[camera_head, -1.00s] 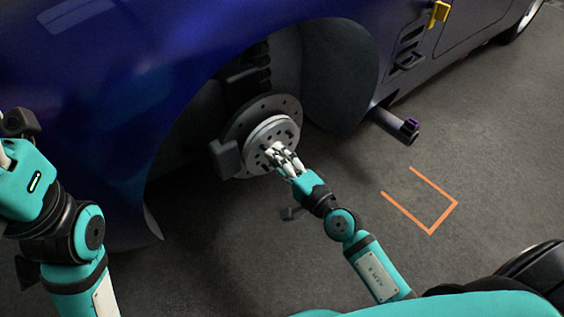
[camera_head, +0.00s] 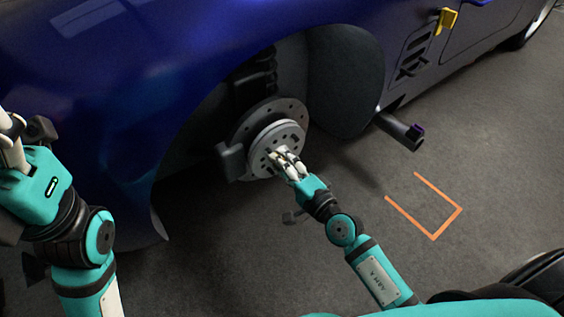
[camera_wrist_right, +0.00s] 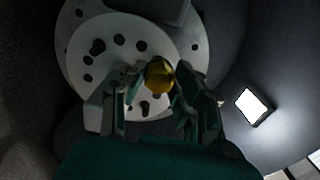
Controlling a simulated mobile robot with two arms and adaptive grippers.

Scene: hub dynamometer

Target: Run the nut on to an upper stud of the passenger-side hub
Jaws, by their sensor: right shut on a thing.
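The hub (camera_head: 275,137) is a pale round disc with dark studs or holes, in the open wheel arch of the blue car. It also fills the upper left of the right wrist view (camera_wrist_right: 115,40). My right gripper (camera_head: 284,158) reaches the lower part of the hub face in the head view. In the wrist view its fingers are shut on a gold-coloured nut (camera_wrist_right: 159,75), close in front of the hub face. I cannot tell whether the nut touches a stud. My left gripper (camera_head: 12,135) is at the left edge, cut off, away from the hub; its fingers do not show clearly.
The blue car body (camera_head: 130,90) overhangs the hub. A dark pipe with a purple end (camera_head: 400,130) sticks out right of the wheel arch. An orange corner mark (camera_head: 434,237) lies on the clear grey floor. A bright lamp (camera_wrist_right: 253,106) shows in the wrist view.

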